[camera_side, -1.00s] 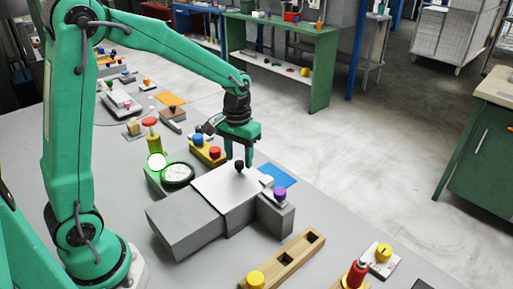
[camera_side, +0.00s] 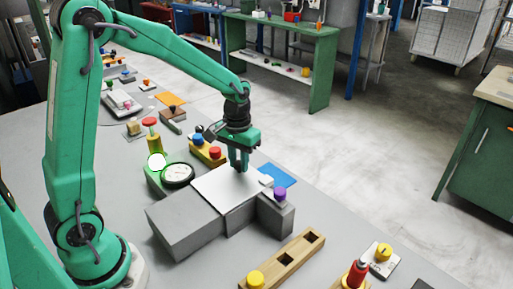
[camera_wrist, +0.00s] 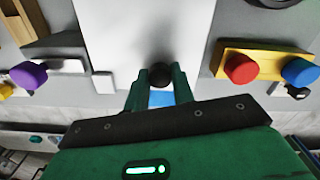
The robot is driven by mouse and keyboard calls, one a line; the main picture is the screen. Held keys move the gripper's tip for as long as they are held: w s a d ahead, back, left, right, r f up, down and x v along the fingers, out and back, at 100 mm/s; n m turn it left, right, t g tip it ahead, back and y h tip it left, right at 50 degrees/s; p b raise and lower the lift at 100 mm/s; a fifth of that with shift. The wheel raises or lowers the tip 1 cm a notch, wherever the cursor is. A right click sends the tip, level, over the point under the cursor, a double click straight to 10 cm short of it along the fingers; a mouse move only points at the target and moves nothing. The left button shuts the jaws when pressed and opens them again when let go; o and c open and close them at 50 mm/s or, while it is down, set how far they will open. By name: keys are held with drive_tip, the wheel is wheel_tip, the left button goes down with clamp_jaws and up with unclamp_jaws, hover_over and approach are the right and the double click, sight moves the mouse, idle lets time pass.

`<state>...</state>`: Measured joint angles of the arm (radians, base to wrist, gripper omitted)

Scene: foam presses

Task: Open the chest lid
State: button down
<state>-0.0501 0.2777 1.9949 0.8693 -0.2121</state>
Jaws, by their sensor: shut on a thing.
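The chest (camera_side: 183,232) is a grey box on the grey table in the side view. Its pale lid (camera_side: 213,190) lies flat across the top. The lid also fills the upper middle of the wrist view (camera_wrist: 145,30). A black round knob (camera_wrist: 161,74) stands on the lid. My gripper (camera_side: 239,167) is over the lid's far part, pointing down. In the wrist view its green fingers (camera_wrist: 159,82) are on both sides of the knob and shut on it. The knob is mostly hidden by the fingers in the side view.
A purple knob (camera_side: 280,193) stands close to the chest's right end. A yellow block with red and blue buttons (camera_side: 207,155) and a round gauge (camera_side: 178,174) stand behind it. A wooden strip with holes (camera_side: 285,260) lies in front. A blue sheet (camera_side: 278,175) lies beyond.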

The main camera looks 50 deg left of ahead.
drive_tip(key=s, duration=1.3)
drive_tip(key=shift+s+r, duration=0.1)
drive_tip(key=shift+s, duration=0.3)
drive_tip(key=c, duration=1.2)
unclamp_jaws()
drive_tip(key=shift+r, duration=3.85)
drive_tip(key=shift+s+r, duration=0.1)
